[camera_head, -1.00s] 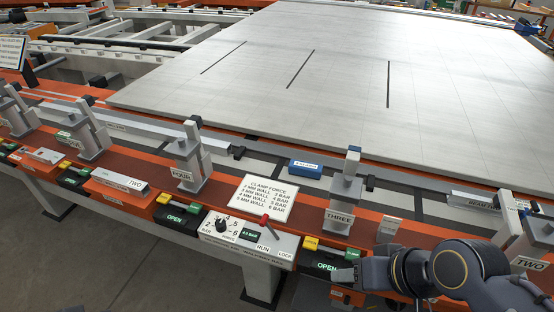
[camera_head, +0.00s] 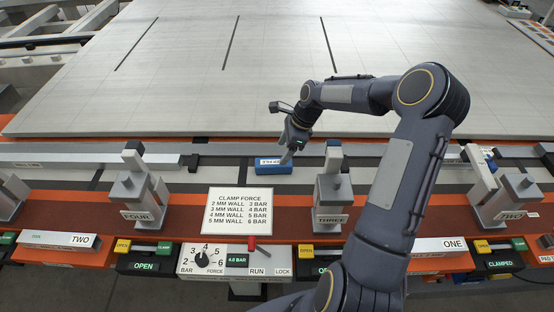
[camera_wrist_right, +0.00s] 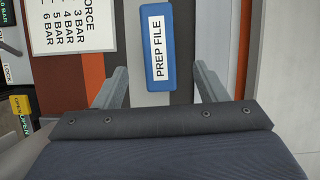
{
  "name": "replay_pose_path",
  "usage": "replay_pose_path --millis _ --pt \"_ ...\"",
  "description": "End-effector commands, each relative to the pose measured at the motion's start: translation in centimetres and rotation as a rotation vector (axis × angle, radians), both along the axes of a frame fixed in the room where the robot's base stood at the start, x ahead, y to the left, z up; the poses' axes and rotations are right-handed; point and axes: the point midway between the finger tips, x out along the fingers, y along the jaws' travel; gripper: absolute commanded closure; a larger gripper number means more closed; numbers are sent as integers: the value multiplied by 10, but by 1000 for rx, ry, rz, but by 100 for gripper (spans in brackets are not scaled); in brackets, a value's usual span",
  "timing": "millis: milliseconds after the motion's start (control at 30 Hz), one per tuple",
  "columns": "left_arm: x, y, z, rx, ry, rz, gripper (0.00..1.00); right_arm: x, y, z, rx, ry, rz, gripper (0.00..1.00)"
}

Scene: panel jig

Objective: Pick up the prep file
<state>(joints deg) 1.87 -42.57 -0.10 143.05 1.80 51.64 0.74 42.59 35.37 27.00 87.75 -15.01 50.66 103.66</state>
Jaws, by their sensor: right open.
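The prep file is a blue block with a white label. In the head view the prep file (camera_head: 272,167) lies on the grey strip behind the clamp force sign. In the right wrist view the prep file (camera_wrist_right: 158,46) reads "PREP FILE" and lies ahead of the fingertips, between their lines. My right gripper (camera_head: 290,156) is above the file's right end in the head view. In the wrist view the right gripper (camera_wrist_right: 158,80) is open and empty, with one finger on each side. My left gripper is not in view.
Clamp four (camera_head: 138,190) stands to the left, and clamp three (camera_head: 330,195) stands close to the right of the file. The clamp force sign (camera_head: 240,211) and control box (camera_head: 235,261) are in front. A large pale panel (camera_head: 230,60) lies behind.

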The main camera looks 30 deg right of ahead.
Motion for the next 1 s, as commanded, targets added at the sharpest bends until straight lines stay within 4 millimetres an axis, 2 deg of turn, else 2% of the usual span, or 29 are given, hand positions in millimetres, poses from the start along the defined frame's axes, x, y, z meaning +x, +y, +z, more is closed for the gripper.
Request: replay_pose_path --millis 533,667,1000 --pt "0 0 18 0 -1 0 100 14 28 -62 6 5 -5 35" --pt "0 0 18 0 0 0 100 16 30 -68 4 3 -6 35" --pt "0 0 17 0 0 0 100 16 29 -69 3 3 -6 35"
